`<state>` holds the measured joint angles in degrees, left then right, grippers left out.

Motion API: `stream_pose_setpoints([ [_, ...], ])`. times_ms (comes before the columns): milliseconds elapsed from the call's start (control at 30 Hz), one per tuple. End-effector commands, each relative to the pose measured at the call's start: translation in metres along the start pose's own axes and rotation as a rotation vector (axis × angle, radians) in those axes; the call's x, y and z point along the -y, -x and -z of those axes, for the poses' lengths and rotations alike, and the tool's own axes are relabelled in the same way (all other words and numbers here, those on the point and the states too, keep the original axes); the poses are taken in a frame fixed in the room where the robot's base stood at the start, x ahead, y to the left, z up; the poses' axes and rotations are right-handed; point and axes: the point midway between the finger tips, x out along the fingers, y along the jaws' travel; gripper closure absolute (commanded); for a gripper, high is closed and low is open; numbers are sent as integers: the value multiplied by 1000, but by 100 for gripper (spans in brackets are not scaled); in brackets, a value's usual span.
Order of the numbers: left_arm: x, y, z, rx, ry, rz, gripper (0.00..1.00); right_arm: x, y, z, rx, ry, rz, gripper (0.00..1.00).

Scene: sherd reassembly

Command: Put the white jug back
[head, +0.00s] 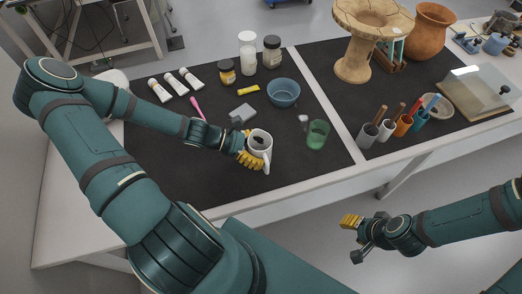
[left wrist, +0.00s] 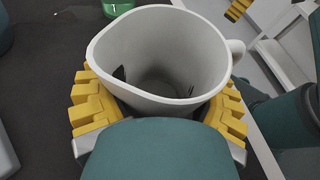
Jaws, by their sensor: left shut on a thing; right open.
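The white jug (head: 260,143) is near the front edge of the dark mat, in my left gripper (head: 251,158). In the left wrist view the jug (left wrist: 160,50) stands open end up between the yellow fingers of the left gripper (left wrist: 158,108), which press on both its sides. Its handle is at the right there, and a small dark gap or mark shows on its inner wall. I cannot tell whether its base touches the mat. My right gripper (head: 357,235) is open and empty, off the front of the table.
A green glass (head: 318,134) stands right of the jug, with a blue bowl (head: 284,93) behind. A grey block (head: 243,113) lies behind the jug. The front middle of the mat (head: 240,187) is clear.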

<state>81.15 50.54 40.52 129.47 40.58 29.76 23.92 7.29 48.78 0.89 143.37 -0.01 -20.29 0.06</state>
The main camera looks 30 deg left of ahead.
Motion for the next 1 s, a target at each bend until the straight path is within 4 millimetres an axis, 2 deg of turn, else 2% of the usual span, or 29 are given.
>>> stream_pose_setpoints([
  [300, 0, -1, 1, 0, -2, 1, 75, 0, 0, 0, -1, 0, 0, 53],
  [333, 0, -1, 2, -1, -2, 0, 22, 0, 0, 0, -1, 0, 0, 53],
  [400, 0, 0, 1, -1, -2, 0, 0, 0, 0, 0, -1, 0, 0, 53],
  [767, 0, 2, -2, -2, -2, -1, 0, 1, 2, 0, 0, 0, 0, 53],
  [867, -1, 14, -2, -4, -2, -2, 0, 2, 6, 0, 1, 0, 0, 53],
  [1000, -2, 41, -3, -7, -3, -4, 0, 5, 13, -1, 5, -1, 0, 53],
])
